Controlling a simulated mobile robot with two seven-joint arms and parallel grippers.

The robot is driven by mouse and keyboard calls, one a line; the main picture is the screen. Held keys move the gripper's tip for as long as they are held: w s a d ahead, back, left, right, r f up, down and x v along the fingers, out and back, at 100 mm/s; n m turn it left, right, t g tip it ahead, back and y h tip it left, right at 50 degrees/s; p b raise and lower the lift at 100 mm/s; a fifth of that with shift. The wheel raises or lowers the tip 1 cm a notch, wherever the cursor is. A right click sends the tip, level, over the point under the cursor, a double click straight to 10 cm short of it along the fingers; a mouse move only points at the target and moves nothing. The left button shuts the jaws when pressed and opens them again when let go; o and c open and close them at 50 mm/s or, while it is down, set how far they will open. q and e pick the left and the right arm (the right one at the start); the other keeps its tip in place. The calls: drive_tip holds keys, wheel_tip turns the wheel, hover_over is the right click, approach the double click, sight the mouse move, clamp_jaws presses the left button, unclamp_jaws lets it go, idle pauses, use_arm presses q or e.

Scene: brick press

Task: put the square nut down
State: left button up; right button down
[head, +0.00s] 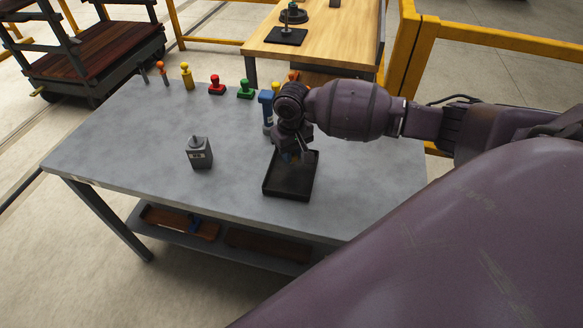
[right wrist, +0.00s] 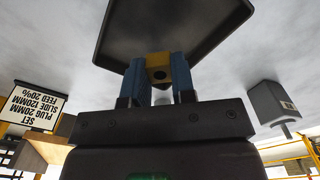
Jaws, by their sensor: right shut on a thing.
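The square nut (right wrist: 159,66) is yellow with a dark round hole and shows in the right wrist view. My right gripper (right wrist: 158,78) is shut on it with two blue fingertips, one on each side. In the head view my right gripper (head: 299,156) is over the far part of a shallow black tray (head: 288,194) on the grey table (head: 130,160). The nut cannot be made out there. Whether the nut touches the tray floor I cannot tell. My left gripper is not in view.
A grey block with a label (head: 201,155) stands left of the tray. Red (head: 217,86), green (head: 246,90) and yellow (head: 187,77) knobbed pieces line the table's far edge. A blue post (head: 266,108) stands behind my gripper. The table's left part is clear.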

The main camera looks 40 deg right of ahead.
sight(292, 174)
drive_tip(key=shift+f, duration=1.3)
wheel_tip(292, 174, down, 3)
drive_tip(key=shift+f+b, duration=0.15)
drive_tip(key=shift+b, duration=0.3)
drive_tip(key=c, duration=0.9)
unclamp_jaws()
drive_tip(key=shift+f, duration=0.1)
drive_tip(key=shift+c, duration=0.2)
